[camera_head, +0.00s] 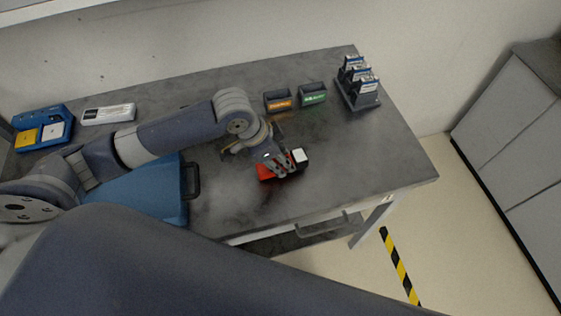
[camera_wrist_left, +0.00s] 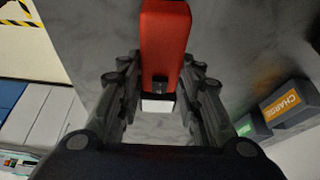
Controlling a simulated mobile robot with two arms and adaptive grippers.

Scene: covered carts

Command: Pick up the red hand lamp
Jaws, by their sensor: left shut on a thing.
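The red hand lamp (camera_head: 268,172) is on or just above the grey cart top, near the middle of the front edge in the head view. It has a red body, a black part and a white end. My left gripper (camera_head: 282,166) reaches down over it and is shut on it. In the left wrist view the lamp (camera_wrist_left: 165,40) lies between the two fingers of my left gripper (camera_wrist_left: 158,95), its white end toward the palm. I cannot tell whether the lamp touches the surface. My right gripper is not in view.
An orange-labelled bin (camera_head: 278,100) and a green-labelled bin (camera_head: 313,94) stand behind the lamp. A dark rack (camera_head: 362,92) stands at the back right. A blue case (camera_head: 150,190), a white device (camera_head: 108,114) and a blue tray (camera_head: 44,128) are at left. The cart's right part is clear.

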